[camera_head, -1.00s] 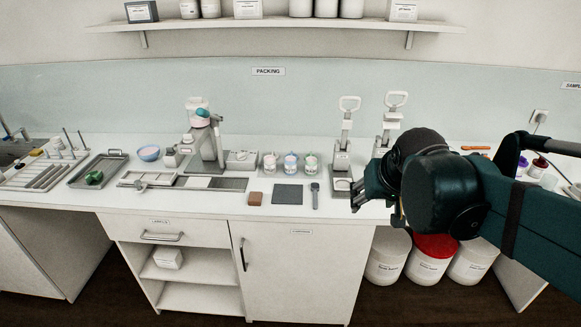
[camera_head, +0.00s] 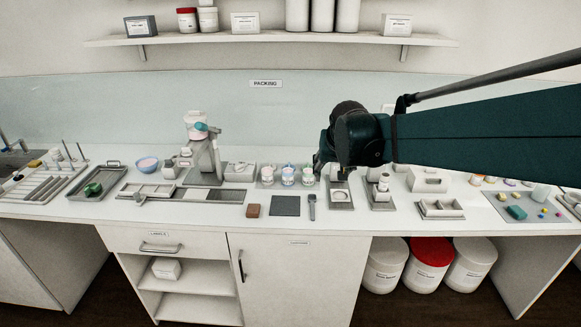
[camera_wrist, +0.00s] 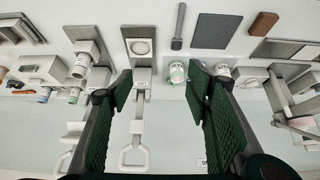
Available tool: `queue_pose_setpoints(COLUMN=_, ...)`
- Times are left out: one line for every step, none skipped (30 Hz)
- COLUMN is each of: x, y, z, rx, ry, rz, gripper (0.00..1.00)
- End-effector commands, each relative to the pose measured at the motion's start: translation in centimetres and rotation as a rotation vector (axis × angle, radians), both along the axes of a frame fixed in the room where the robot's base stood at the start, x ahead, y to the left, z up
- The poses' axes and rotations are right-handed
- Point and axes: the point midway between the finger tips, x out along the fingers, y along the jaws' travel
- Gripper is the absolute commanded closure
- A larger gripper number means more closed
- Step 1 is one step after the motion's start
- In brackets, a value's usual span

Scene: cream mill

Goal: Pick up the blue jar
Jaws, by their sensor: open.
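The middle one, with bluish colouring, looks like the blue jar (camera_head: 288,176). A pinkish jar (camera_head: 267,175) stands left of it and a greenish jar (camera_head: 307,176) right of it. My gripper (camera_head: 320,170) is open and empty, just right of the row in the head view. In the wrist view my gripper (camera_wrist: 160,85) has its fingers spread. The greenish jar (camera_wrist: 177,72) shows between them, near the right finger. What seems the blue jar (camera_wrist: 222,70) is partly hidden behind that finger.
A dispenser stand (camera_head: 214,155) rises left of the jars. A press with a white handle (camera_wrist: 138,105) stands close by the left finger. A brown block (camera_head: 253,211), dark mat (camera_head: 285,206) and grey tool (camera_head: 312,206) lie in front. The counter's front edge is clear.

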Motion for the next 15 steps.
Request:
queue_pose_setpoints(x=1.1, y=0.6, z=-0.1, rx=-0.001, ry=0.001, rz=0.002, gripper=0.51)
queue_pose_setpoints(x=1.7, y=0.9, z=-0.3, rx=-0.001, ry=0.001, rz=0.002, gripper=0.51)
queue_pose_setpoints(x=2.4, y=1.4, z=-0.5, rx=-0.001, ry=0.002, rz=0.002, gripper=0.51)
queue_pose_setpoints(x=3.0, y=1.7, z=-0.6, rx=-0.002, ry=0.002, rz=0.003, gripper=0.51)
queue_pose_setpoints(x=3.6, y=2.0, z=-0.8, rx=-0.001, ry=0.003, rz=0.002, gripper=0.51)
queue_pose_setpoints(x=4.3, y=2.4, z=-1.0, rx=-0.001, ry=0.003, rz=0.002, gripper=0.51)
queue_pose_setpoints(x=4.8, y=2.7, z=-1.2, rx=-0.001, ry=0.004, rz=0.001, gripper=0.51)
queue_pose_setpoints(x=5.4, y=3.0, z=-1.4, rx=-0.001, ry=0.004, rz=0.001, gripper=0.51)
queue_pose_setpoints(x=6.1, y=3.5, z=-1.7, rx=-0.001, ry=0.005, rz=0.001, gripper=0.51)
queue_pose_setpoints(x=6.7, y=3.8, z=-1.9, rx=-0.001, ry=0.005, rz=0.001, gripper=0.51)
queue_pose_setpoints(x=7.2, y=4.1, z=-2.1, rx=-0.001, ry=0.005, rz=0.002, gripper=0.51)
queue_pose_setpoints(x=7.9, y=4.6, z=-2.4, rx=-0.001, ry=0.006, rz=0.002, gripper=0.51)
queue_pose_setpoints(x=8.4, y=5.0, z=-2.6, rx=-0.001, ry=0.006, rz=0.002, gripper=0.51)
queue_pose_setpoints(x=8.9, y=5.3, z=-2.9, rx=-0.001, ry=0.007, rz=0.002, gripper=0.51)
queue_pose_setpoints(x=9.7, y=5.7, z=-3.2, rx=-0.002, ry=0.007, rz=0.001, gripper=0.51)
